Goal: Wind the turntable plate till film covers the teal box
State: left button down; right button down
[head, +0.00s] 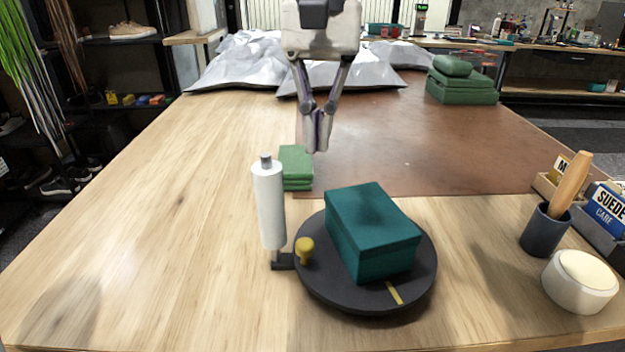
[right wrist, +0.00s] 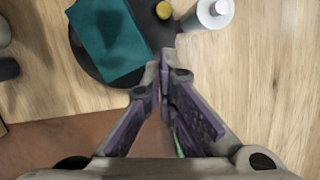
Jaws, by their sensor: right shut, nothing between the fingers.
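The teal box (head: 372,232) sits on the black round turntable plate (head: 330,291), and no film shows on it. A yellow knob (head: 304,250) stands on the plate's left side, and a yellow mark is at its front edge. A white film roll (head: 269,205) stands upright on a post just left of the plate. My right gripper (head: 317,146) is shut and empty, above the table behind the roll and box. The right wrist view also shows the box (right wrist: 110,40), the knob (right wrist: 164,10) and the roll (right wrist: 214,13), apart from the fingers. My left gripper is not in view.
Folded green cloths (head: 296,167) lie behind the roll. A dark cup (head: 545,230) with a wooden-handled tool, a white round tub (head: 580,281) and a SUEDE CARE box (head: 606,209) stand at the right. Grey crumpled bags (head: 250,62) lie at the back. The table's left side is clear.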

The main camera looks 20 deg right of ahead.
send_over(314, 237)
notch_tip(314, 237, down, 10)
jog(key=shift+r+p, duration=0.25)
jog(key=shift+p, duration=0.2)
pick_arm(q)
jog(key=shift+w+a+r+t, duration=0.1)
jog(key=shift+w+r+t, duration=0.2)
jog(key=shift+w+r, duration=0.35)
